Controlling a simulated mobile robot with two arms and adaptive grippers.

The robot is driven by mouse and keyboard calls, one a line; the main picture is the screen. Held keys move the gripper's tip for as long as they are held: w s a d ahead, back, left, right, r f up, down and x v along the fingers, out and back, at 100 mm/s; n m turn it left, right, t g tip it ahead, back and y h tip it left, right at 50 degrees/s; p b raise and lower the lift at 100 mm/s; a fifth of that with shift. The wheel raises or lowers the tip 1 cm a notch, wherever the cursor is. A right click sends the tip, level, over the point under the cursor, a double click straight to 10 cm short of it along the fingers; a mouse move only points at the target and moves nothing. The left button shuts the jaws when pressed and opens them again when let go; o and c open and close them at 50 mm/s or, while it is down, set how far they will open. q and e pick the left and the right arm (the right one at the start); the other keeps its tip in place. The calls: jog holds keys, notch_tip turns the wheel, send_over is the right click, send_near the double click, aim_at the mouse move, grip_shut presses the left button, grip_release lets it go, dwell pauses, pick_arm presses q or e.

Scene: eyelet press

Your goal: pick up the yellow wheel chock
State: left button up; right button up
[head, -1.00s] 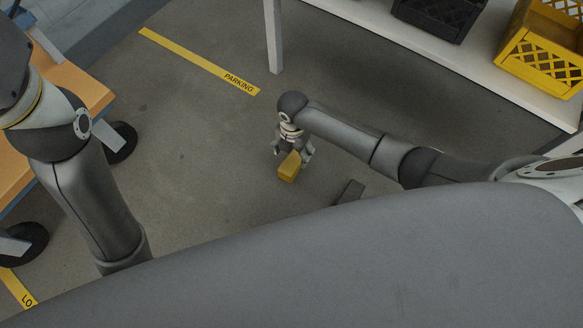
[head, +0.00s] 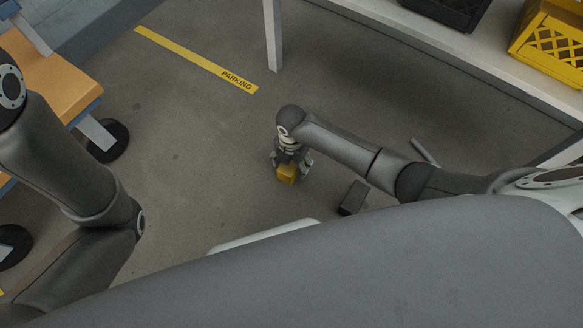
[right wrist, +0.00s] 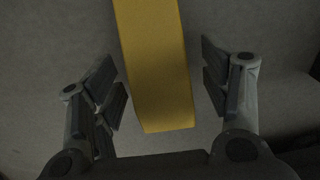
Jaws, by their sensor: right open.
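The yellow wheel chock (head: 287,173) is on the grey floor, partly hidden under my right gripper in the head view. My right gripper (head: 292,165) points down over it, with its fingers apart. In the right wrist view the chock (right wrist: 157,65) runs from the top edge down between the open fingers of the gripper (right wrist: 165,88). Gaps show between the chock and the finger pads on both sides. My left arm shows at the left of the head view, but its gripper is outside the picture.
A dark block (head: 353,198) lies on the floor right of the chock. A shelf (head: 490,60) with a yellow crate (head: 550,42) and a black crate (head: 452,10) stands at upper right. An orange-topped bench (head: 50,85) is at left. Floor near the yellow PARKING strip (head: 195,58) is clear.

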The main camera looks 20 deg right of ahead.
jog(key=shift+c, duration=0.4)
jog(key=c, duration=1.2)
jog(key=shift+r, duration=0.1)
